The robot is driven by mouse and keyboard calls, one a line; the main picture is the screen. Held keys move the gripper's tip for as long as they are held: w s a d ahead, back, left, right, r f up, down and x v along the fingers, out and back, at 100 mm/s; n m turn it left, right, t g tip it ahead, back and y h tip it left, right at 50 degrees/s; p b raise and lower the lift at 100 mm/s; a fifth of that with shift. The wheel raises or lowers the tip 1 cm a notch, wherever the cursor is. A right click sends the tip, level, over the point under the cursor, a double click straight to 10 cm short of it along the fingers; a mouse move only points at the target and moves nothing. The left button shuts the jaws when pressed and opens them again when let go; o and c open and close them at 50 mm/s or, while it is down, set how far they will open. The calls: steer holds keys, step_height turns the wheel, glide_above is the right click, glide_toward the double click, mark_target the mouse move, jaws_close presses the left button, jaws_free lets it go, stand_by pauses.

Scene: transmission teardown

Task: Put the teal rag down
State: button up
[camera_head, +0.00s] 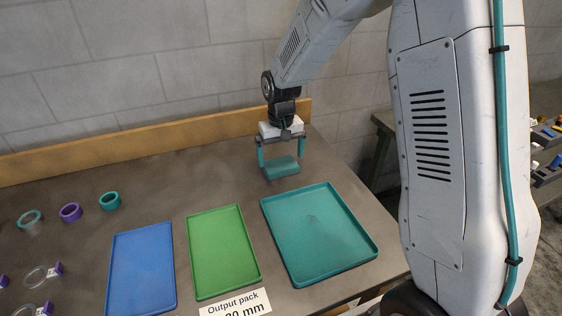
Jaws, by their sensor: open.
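The teal rag (282,169) is a small folded teal block behind the teal tray, and it appears to lie on the grey table. My gripper (281,158) points down over it, with its two teal fingers spread at the rag's left and right ends. The gripper is open. Whether the fingertips still touch the rag cannot be told from this view. The rag's far side is hidden.
A teal tray (316,275), a green tray (224,292) and a blue tray (141,309) lie in front, empty. A wooden backboard (150,141) runs along the rear edge. The table between rings and rag is clear.

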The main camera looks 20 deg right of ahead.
mark_target(281, 164)
step_height(281, 164, up, 9)
steer(key=s+d+r, duration=0.1)
steer(key=s+r, duration=0.2)
steer(key=s, duration=0.8)
steer(key=s+d+r, duration=0.1)
steer(key=s+r, duration=0.2)
steer(key=s, duration=0.8)
steer(key=s+d+r+t, duration=0.1)
steer(key=s+r, duration=0.2)
steer(key=s, duration=0.9)
steer(key=shift+w, duration=0.1)
